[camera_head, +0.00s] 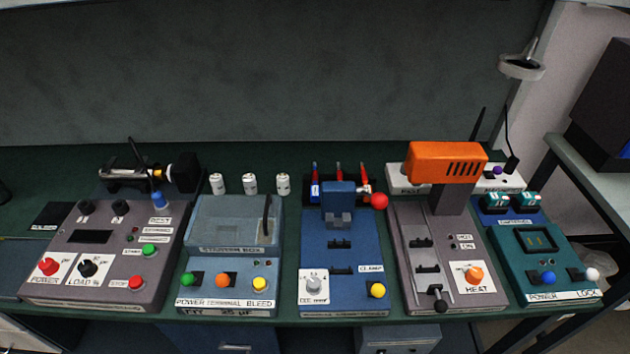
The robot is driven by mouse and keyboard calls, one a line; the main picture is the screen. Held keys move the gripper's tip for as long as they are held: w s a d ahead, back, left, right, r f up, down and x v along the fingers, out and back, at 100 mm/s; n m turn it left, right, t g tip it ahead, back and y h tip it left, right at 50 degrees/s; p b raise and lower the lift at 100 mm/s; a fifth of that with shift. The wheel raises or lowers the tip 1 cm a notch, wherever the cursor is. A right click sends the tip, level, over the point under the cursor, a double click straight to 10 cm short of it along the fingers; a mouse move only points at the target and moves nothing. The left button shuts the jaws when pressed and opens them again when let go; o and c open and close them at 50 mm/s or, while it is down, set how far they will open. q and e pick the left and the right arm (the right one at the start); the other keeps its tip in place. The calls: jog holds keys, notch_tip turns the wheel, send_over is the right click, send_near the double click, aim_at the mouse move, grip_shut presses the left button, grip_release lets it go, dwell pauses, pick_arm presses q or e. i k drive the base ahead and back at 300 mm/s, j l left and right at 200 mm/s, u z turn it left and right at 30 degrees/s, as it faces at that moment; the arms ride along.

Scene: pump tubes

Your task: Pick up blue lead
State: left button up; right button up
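A black rack (307,198) stands behind the blue clamp unit, with several slim upright leads in it. The leftmost of them has a blue lower part and looks like the blue lead (315,188); its tip looks reddish. Two red leads (339,170) (364,174) stand to its right. The clamp head hides part of the rack. Neither of my grippers is in view.
The blue clamp unit (341,262) with a red ball knob (379,201) stands in front of the rack. A heat unit (446,163) with an orange head is to the right. White cans (250,184) stand left of the rack. Control boxes fill the front edge.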

aim_at(315, 192)
jog(key=l+u, duration=0.25)
jog(key=u, duration=0.15)
jog(key=l+u, duration=0.2)
jog(key=u, duration=0.2)
jog(key=l+u, duration=0.25)
jog(key=u, duration=0.2)
